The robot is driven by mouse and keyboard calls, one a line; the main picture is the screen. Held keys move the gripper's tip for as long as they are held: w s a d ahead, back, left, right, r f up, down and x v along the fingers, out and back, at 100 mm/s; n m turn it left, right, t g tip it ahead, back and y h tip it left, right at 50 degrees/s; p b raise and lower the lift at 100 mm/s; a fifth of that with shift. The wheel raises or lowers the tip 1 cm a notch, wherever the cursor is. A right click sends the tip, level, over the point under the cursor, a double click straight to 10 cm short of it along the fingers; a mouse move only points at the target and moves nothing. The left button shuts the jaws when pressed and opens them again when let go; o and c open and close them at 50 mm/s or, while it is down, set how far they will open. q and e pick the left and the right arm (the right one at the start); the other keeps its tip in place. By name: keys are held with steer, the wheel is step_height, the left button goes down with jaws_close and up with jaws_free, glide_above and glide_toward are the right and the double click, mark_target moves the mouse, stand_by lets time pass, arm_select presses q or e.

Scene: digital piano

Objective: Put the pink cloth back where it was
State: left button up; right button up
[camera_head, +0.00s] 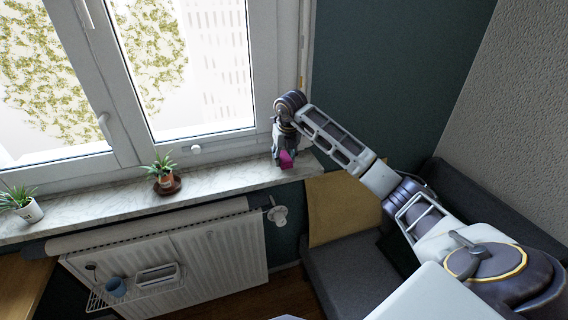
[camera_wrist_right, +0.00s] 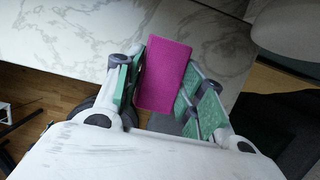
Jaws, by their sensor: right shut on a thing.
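The pink cloth (camera_head: 287,160) is a small magenta rectangle at the right end of the marble windowsill (camera_head: 222,181). My right gripper (camera_head: 285,153) is shut on it and points down there. In the right wrist view the cloth (camera_wrist_right: 165,74) sits between the green-padded fingers, flat-faced, with the pale marble behind it and the sill's edge running close by. I cannot tell whether the cloth touches the sill. My left gripper is not in view.
A dark sofa (camera_head: 335,275) is at right. The sill between gripper and nearer plant is clear.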

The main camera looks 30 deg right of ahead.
mark_target(285, 157)
steer(key=shift+f, duration=1.55)
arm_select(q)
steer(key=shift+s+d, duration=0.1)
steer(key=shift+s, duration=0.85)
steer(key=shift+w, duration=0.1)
